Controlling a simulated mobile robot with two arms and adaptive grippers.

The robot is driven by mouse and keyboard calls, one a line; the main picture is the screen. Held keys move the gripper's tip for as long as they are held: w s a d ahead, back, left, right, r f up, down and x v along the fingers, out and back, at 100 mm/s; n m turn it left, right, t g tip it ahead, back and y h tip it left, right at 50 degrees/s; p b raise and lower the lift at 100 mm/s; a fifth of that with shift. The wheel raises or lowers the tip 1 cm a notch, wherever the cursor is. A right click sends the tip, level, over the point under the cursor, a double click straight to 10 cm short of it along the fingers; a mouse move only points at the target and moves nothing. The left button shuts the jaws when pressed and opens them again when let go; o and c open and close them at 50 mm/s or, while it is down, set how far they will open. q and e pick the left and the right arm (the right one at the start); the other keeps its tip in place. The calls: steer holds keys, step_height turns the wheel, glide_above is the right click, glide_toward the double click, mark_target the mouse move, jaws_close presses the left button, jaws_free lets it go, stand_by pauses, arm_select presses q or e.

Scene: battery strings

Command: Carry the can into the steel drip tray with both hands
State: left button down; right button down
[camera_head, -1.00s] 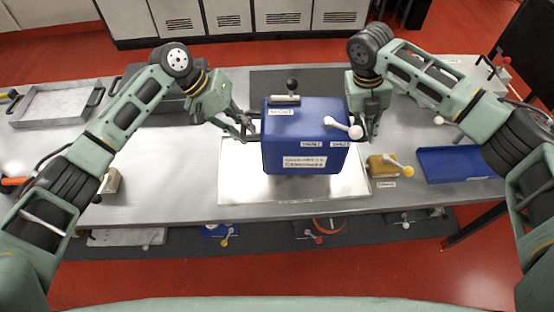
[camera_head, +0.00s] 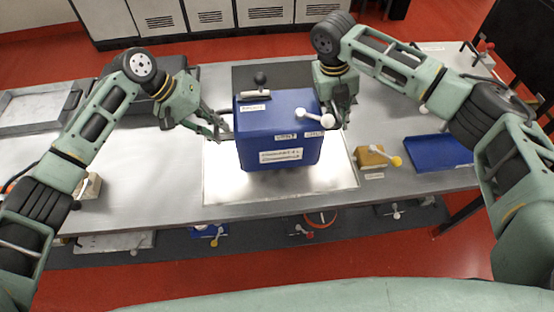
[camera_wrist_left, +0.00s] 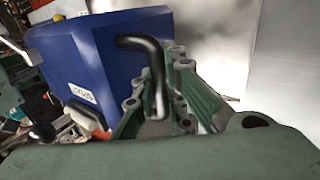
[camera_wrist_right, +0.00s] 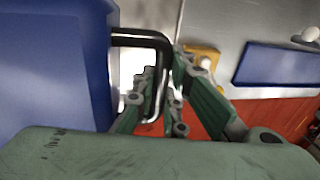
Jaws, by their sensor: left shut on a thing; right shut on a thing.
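The blue can (camera_head: 280,138) is a boxy container with a black-knobbed cap and a white lever on top; it looks upright. My left gripper (camera_head: 222,128) is shut on its left side handle, a black bar in the left wrist view (camera_wrist_left: 155,65). My right gripper (camera_head: 343,117) is shut on the right side handle, seen in the right wrist view (camera_wrist_right: 145,40). The can is above a bright, shallow steel rectangle (camera_head: 222,185), apparently the drip tray. Its far part is hidden behind the can. I cannot tell whether the can touches it.
A grey walled tray (camera_head: 35,108) with black handles stands at the far left. A yellow block (camera_head: 370,157) with a yellow-knobbed lever and a blue tray (camera_head: 438,152) are to the right. The steel tabletop (camera_head: 140,180) is clear left of the bright rectangle.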

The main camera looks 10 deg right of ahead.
arm_select(q)
steer(key=shift+w+r, duration=0.1)
steer(key=shift+r, duration=0.15)
arm_select(e)
steer(key=shift+d+r, duration=0.1)
steer(key=shift+r, duration=0.1)
